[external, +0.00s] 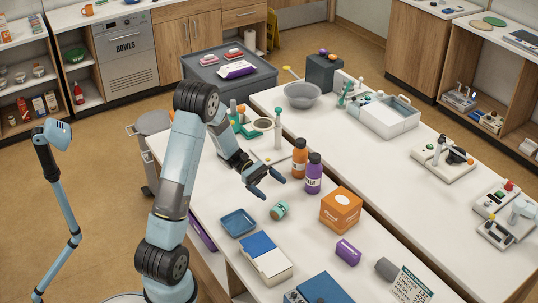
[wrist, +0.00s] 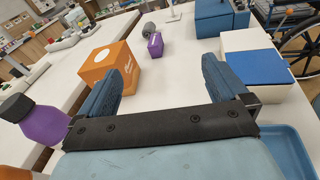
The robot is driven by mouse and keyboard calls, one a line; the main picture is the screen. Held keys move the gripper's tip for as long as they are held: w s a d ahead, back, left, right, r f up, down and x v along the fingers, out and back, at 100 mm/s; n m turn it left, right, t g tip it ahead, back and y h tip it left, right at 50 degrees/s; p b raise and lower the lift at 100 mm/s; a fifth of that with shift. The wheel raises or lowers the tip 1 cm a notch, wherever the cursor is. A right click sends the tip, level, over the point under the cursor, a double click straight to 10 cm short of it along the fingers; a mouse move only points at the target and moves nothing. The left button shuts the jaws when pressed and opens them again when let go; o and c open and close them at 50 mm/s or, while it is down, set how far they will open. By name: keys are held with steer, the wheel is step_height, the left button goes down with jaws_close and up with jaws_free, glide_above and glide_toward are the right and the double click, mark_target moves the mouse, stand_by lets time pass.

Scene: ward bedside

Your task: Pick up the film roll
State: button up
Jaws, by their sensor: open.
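No object is plainly labelled as the film roll. A small teal cylinder with a tan end (external: 279,211) lies on the near white table and may be it. A plain grey cylinder (external: 387,268) farther along the table also has a roll-like shape; it shows in the wrist view (wrist: 150,29). I cannot tell which is the film roll. My gripper (external: 271,188) is open and empty, above the table just behind the teal cylinder. In the wrist view, my gripper (wrist: 162,72) has its fingers spread with bare table between them; the teal cylinder does not show there.
Purple (external: 314,174) and orange (external: 299,158) bottles stand right beside my gripper. An orange box (external: 341,209) and small purple box (external: 348,252) stand to the right. A blue tray (external: 238,222) and blue-and-white box (external: 266,258) are nearer. Table around the teal cylinder is clear.

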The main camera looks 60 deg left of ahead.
steer(key=w+a+f+n+t, duration=0.2)
steer(key=a+f+n+t, duration=0.1)
steer(key=a+f, duration=0.1)
glide_toward(282, 207)
steer(key=d, duration=0.1)
steer(key=w+d, duration=0.1)
steer(key=shift+w+d+f+h, duration=0.2)
steer(key=shift+d+h, duration=0.1)
steer(key=shift+d, duration=0.1)
steer(key=shift+x, duration=3.75)
steer(key=shift+f, duration=0.1)
steer(key=shift+c, duration=0.2)
